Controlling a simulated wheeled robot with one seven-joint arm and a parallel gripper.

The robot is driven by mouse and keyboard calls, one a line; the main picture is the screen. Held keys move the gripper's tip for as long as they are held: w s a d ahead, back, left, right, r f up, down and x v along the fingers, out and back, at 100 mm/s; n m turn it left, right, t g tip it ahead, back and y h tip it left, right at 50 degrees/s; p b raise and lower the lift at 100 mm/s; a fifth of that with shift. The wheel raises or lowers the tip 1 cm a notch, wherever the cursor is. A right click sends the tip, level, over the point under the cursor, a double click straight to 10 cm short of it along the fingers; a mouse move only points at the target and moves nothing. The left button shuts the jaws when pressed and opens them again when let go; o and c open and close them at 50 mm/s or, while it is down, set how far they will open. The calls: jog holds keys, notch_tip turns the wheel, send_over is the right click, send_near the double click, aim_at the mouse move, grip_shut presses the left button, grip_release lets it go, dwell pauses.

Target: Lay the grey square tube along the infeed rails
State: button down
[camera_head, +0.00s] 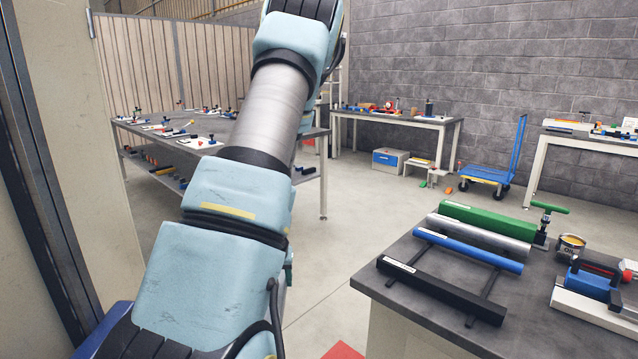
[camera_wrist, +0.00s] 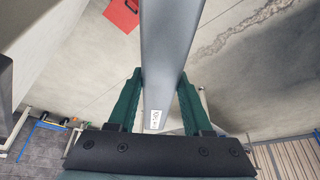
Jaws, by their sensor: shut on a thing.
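In the wrist view, a long grey tube (camera_wrist: 168,50) with flat-looking faces runs from the top edge down between my fingers. A small white printed label (camera_wrist: 155,119) is near its close end. My gripper (camera_wrist: 160,76) has green fingers, one on each side of the tube, shut on it. The tube is held above the floor, and its far end is cut off by the frame. In the head view my arm fills the middle, and neither the gripper nor the grey tube shows. I cannot make out the infeed rails for certain in either view.
A bench (camera_head: 385,240) at right carries a black bar (camera_head: 440,290), a blue tube (camera_head: 467,250), a silver tube (camera_head: 480,234) and a green bar (camera_head: 485,222) across dark supports. An oil tin (camera_head: 570,247) stands beside them. A blue trolley (camera_head: 490,172) is behind; open floor lies between.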

jog(key=shift+r, duration=0.2)
jog(key=shift+s+d+f, duration=0.1)
jog(key=shift+s+f, duration=0.1)
jog(key=s+f, duration=0.4)
jog(key=f, duration=0.1)
jog(key=shift+s+f, duration=0.2)
jog(key=shift+f, duration=0.1)
jog(key=shift+s+f, duration=0.1)
jog(key=shift+f, duration=0.15)
jog(key=shift+f, duration=0.2)
jog(key=shift+r, duration=0.2)
